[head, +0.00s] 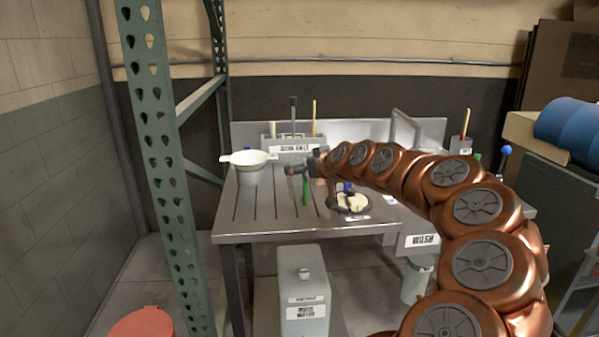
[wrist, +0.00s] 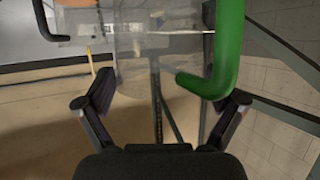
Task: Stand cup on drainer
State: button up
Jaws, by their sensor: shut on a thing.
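A clear cup (wrist: 165,40) with a thick green handle (wrist: 225,50) fills the top of the wrist view. My gripper (wrist: 160,95) has one finger on each side of it and is shut on the cup. In the head view the green handle (head: 306,190) hangs below my gripper (head: 297,170), over the slotted left part of the metal bench, the drainer (head: 265,205). The cup's clear body is hard to make out there. I cannot tell whether its base touches the drainer.
A white bowl (head: 248,158) with side lugs stands at the drainer's back left. A labelled tool holder (head: 292,148) stands behind. A round dish (head: 352,202) lies right of the slots. A green rack post (head: 160,150) stands at left. The drainer's front left is clear.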

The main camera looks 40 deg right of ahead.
aim_at(297, 162)
jog(key=shift+w+d+f, duration=0.1)
jog(key=shift+w+d, duration=0.2)
jog(key=shift+w, duration=0.4)
jog(key=shift+w+d+f, duration=0.1)
jog(key=shift+w+d, duration=0.25)
jog(key=shift+w, duration=0.3)
jog(key=shift+w+d, duration=0.3)
jog(key=shift+w, duration=0.4)
jog(key=shift+f+p, duration=0.4)
jog(key=shift+f, duration=1.3)
jog(key=shift+f+b, duration=0.25)
jog(key=shift+b, duration=0.05)
jog(key=o, duration=0.7)
jog(key=shift+r, duration=0.1)
jog(key=shift+r+p, duration=0.15)
jog(key=shift+p, duration=0.15)
jog(key=b+v, duration=0.1)
jog(key=v, duration=1.1)
jog(key=shift+b, duration=0.4)
